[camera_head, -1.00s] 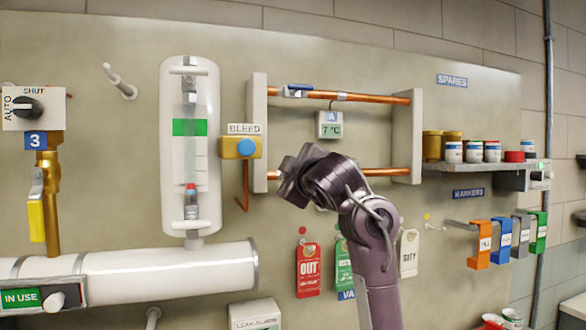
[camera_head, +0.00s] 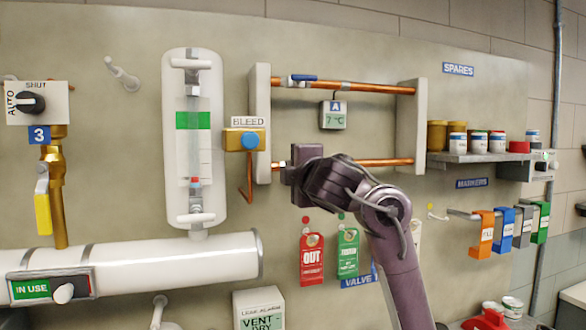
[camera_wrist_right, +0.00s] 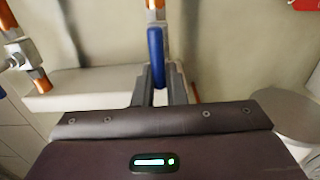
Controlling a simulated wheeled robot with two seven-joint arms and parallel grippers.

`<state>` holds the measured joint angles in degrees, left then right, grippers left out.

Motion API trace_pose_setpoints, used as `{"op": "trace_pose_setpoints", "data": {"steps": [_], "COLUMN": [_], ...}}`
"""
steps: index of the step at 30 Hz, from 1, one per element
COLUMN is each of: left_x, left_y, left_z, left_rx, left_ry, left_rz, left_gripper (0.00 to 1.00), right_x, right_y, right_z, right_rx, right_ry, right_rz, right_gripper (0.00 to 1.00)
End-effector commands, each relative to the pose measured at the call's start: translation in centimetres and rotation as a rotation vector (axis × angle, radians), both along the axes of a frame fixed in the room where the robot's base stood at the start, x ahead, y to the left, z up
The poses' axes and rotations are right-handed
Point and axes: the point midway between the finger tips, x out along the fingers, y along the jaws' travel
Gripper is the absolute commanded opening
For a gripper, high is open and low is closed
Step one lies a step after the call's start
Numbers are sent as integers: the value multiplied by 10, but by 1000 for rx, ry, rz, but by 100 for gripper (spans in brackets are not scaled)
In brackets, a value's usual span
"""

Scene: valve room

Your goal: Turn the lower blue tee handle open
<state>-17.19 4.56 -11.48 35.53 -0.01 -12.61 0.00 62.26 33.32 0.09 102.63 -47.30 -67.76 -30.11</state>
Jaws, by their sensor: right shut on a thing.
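The lower copper pipe (camera_head: 385,162) runs across the right part of the panel. My right gripper (camera_wrist_right: 159,88) is at its left part and hides the lower valve in the head view. In the right wrist view the blue tee handle (camera_wrist_right: 156,55) stands between the two fingers, which are shut on its near end. The handle appears lined up with the copper pipe (camera_wrist_right: 155,4) behind it. In the head view the right gripper (camera_head: 302,175) shows from behind, its fingertips hidden. My left gripper is in neither view.
An upper blue handle (camera_head: 303,77) lies along the upper pipe (camera_head: 375,88). The yellow bleed block (camera_head: 240,140) is close on the left. Red (camera_head: 311,260) and green (camera_head: 348,253) tags hang below my gripper.

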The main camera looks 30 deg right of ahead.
Motion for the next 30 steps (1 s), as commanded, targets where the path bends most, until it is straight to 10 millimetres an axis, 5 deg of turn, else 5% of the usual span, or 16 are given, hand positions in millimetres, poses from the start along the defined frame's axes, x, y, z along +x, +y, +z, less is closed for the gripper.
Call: {"op": "trace_pose_setpoints", "data": {"steps": [11, 12, 16, 30], "left_x": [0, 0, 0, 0], "left_y": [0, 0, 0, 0], "left_z": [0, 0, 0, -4], "left_rx": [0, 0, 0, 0], "left_ry": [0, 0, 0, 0], "left_rz": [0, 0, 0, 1], "left_gripper": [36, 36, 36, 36], "right_x": [1, 1, 1, -12], "right_y": [1, 1, 1, 6], "right_z": [-3, -3, -2, -1], "right_rx": [-9, -9, -7, -4], "right_ry": [6, 6, 5, 0], "right_rz": [1, 1, 1, 6], "right_gripper": [0, 16, 33, 33]}}
